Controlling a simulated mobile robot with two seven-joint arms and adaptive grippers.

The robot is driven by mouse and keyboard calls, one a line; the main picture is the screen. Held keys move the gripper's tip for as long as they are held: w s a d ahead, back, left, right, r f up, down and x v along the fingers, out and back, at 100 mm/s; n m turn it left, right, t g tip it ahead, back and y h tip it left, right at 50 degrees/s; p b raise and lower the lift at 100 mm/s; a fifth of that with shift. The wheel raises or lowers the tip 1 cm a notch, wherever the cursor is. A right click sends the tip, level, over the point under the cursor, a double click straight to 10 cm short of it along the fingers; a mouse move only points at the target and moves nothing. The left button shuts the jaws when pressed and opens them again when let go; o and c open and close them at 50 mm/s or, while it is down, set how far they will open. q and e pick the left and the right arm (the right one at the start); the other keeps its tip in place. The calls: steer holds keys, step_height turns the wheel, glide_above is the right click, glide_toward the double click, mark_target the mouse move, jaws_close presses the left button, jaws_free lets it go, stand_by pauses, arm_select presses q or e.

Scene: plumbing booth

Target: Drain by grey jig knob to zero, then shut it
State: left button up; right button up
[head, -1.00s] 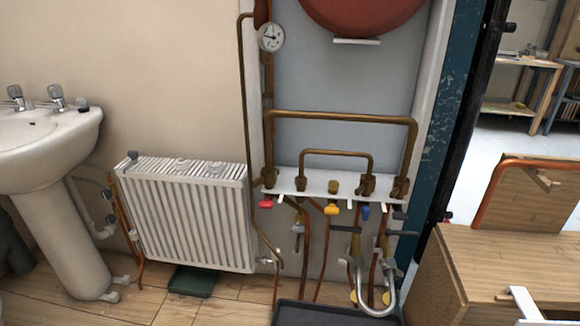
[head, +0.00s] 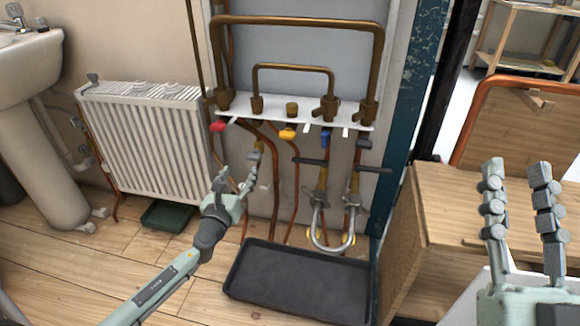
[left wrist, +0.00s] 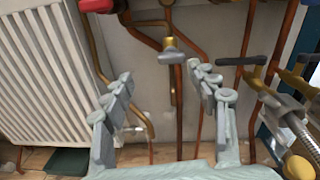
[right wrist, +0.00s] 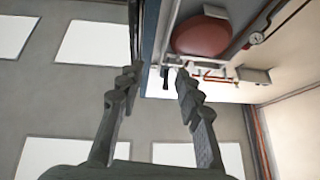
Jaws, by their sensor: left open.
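A grey knob (head: 258,147) sits on a brass valve low on the pipe jig, left of centre. In the left wrist view the grey knob (left wrist: 172,54) is beyond my fingertips, between their lines. My left gripper (head: 237,180) is open and empty, just below and left of the knob, apart from it. My right gripper (head: 516,168) is open and empty, raised in front of the wooden bench. A round dial gauge (right wrist: 256,38) shows small in the right wrist view. Its needle cannot be read. The head view does not show it.
Red (head: 217,126), yellow (head: 287,133) and blue (head: 325,141) handles line the white rail. A steel hose (head: 320,235) hangs at right. A black tray (head: 298,287) lies on the floor below. The radiator (head: 145,140) stands left; the wooden bench (head: 470,225) stands right.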

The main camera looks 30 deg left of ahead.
mark_target(252, 160)
arm_select(q)
steer(key=shift+m+h, duration=0.5)
steer(key=shift+m, duration=0.4)
steer(key=x, duration=0.2)
steer(key=d+x, duration=0.1)
steer(key=x, duration=0.2)
steer(key=b+x, duration=0.1)
steer(key=x, duration=0.1)
steer(key=shift+w+d, duration=0.15)
steer(key=shift+w, duration=0.9)
arm_select(e)
steer(key=shift+s+d+r+t+y, duration=0.15)
steer(key=shift+s+d+r+t, duration=0.3)
steer(key=shift+s+r+t, duration=0.35)
steer(key=shift+s+d+r+t+y, duration=0.15)
steer(key=shift+s+d+r+t, duration=0.4)
steer(key=shift+r, duration=0.3)
steer(key=shift+a, duration=0.1)
arm_select(q)
steer(key=c, duration=1.2)
